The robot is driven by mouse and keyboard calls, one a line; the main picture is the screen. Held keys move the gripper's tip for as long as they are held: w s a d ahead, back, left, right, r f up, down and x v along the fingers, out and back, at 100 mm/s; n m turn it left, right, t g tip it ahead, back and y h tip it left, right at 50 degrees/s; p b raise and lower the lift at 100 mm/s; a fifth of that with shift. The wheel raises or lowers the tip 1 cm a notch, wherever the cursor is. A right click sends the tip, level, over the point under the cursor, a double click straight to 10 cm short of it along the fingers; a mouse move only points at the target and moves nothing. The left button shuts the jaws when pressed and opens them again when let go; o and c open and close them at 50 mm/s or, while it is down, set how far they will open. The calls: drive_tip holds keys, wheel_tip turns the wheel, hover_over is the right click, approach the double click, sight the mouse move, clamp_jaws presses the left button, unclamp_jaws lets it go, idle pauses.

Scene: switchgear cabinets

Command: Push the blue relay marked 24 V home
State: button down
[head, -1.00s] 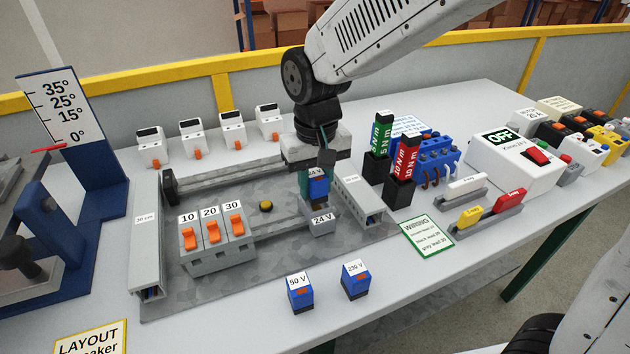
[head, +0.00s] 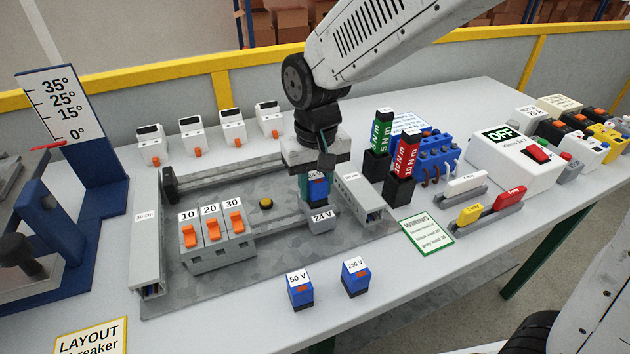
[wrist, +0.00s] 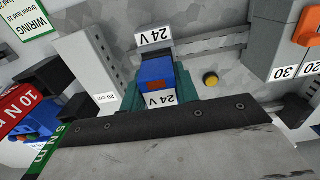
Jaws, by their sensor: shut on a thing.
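The blue relay marked 24 V (head: 318,190) is upright between the teal fingers of my gripper (head: 316,194). The gripper is shut on it. In the wrist view the relay (wrist: 155,72) shows its blue body, an orange-brown patch and its 24 V label, with a finger on each side. The grey socket marked 24 V (head: 321,219) is directly beneath it on the rail; its label (wrist: 153,37) also shows in the wrist view. The relay is at the socket's top. How deep it sits is hidden by the fingers and socket.
A grey duct (head: 357,197) stands close to the right of the gripper. Breakers marked 10, 20 and 30 (head: 214,238) and a yellow button (head: 266,203) are to the left. Blue relays marked 50 V (head: 300,291) and 230 V (head: 355,279) stand in front.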

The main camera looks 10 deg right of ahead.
drive_tip(key=shift+f, duration=0.5)
drive_tip(key=c, duration=1)
unclamp_jaws()
drive_tip(key=shift+o, duration=0.2)
drive_tip(key=shift+s+f, duration=0.1)
drive_tip(key=shift+d, duration=0.1)
drive_tip(key=shift+r, duration=0.75)
clamp_jaws()
